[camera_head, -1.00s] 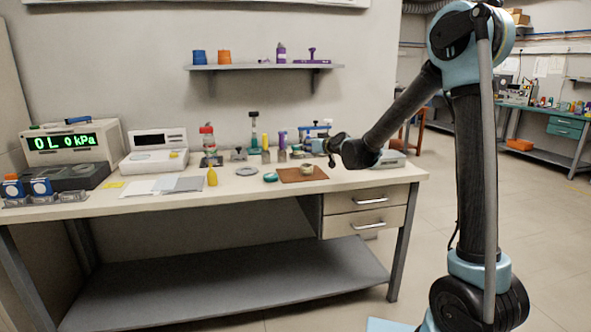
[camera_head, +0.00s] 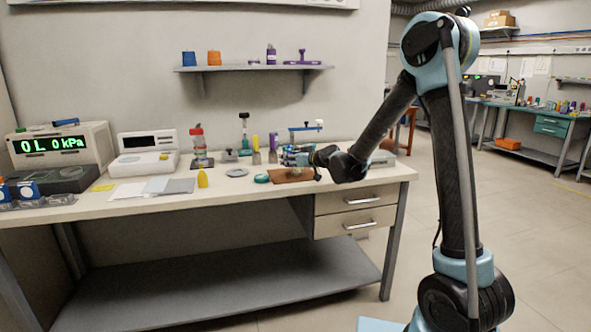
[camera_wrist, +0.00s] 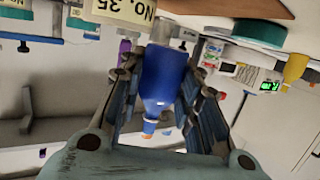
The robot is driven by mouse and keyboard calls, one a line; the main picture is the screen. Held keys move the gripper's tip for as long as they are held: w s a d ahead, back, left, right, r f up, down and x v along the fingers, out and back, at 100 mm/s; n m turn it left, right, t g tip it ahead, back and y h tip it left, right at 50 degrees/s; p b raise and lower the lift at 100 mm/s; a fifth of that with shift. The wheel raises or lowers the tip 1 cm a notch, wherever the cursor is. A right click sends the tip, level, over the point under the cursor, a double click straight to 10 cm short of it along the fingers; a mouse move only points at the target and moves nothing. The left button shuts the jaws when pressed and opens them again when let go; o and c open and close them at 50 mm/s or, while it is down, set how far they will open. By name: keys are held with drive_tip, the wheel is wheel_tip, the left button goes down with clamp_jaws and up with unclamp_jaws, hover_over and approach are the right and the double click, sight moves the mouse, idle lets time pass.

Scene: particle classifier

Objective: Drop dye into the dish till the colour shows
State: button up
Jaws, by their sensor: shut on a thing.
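My gripper (camera_wrist: 168,66) is shut on a blue bottle (camera_wrist: 163,82), which shows between the two dark fingers in the wrist view. The bottle has a pale, narrower part at its upper end in that view. A cream container marked "No. 35" (camera_wrist: 118,9) shows at the top edge, close to that pale end; I cannot tell whether they touch. In the head view my gripper (camera_head: 302,156) is above the brown mat (camera_head: 288,176) on the bench. The arm and gripper hide most of what stands on the mat, and no dye colour can be made out.
A teal ring (camera_head: 262,178) and a grey disc (camera_head: 237,172) lie left of the mat. A yellow bottle (camera_head: 202,179) stands farther left. A bottle with a red cap (camera_head: 198,138) and a green stand (camera_head: 244,130) stand behind. The front bench edge left of the mat is clear.

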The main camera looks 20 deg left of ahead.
drive_tip(key=shift+s+a+f+n+g+y, duration=0.25)
drive_tip(key=shift+s+f, duration=0.05)
drive_tip(key=shift+s, duration=0.2)
drive_tip(key=shift+s+a+f+n+g+y, duration=0.25)
drive_tip(key=shift+s+f+g, duration=0.1)
drive_tip(key=shift+s, duration=0.2)
drive_tip(key=shift+s+a+f+n+g+y, duration=0.2)
drive_tip(key=shift+s+a+f, duration=0.1)
drive_tip(key=shift+s, duration=0.2)
drive_tip(key=shift+w+d+r, duration=0.1)
drive_tip(key=shift+d+r, duration=0.05)
drive_tip(key=shift+w+d+r+m, duration=0.2)
drive_tip(key=shift+w+r+m, duration=0.1)
drive_tip(key=shift+r+m, duration=0.5)
drive_tip(key=shift+w+d+m+g+y, duration=0.25)
drive_tip(key=shift+m+g+y, duration=0.2)
drive_tip(key=shift+m, duration=0.35)
drive_tip(key=shift+w+d+r+m+p, duration=0.15)
drive_tip(key=shift+w+r+m+p, duration=0.25)
drive_tip(key=shift+r+m, duration=0.4)
drive_tip(key=shift+w+d+f+m+y, duration=0.2)
drive_tip(key=shift+w+m+y, duration=0.2)
drive_tip(key=shift+m, duration=0.5)
drive_tip(key=shift+s+m+y, duration=0.1)
drive_tip(key=shift+m+y, duration=0.15)
drive_tip(key=shift+m, duration=0.35)
drive_tip(key=shift+s+a+f+m+p, duration=0.15)
drive_tip(key=shift+s+m+p, duration=0.05)
drive_tip(key=shift+m+p, duration=0.55)
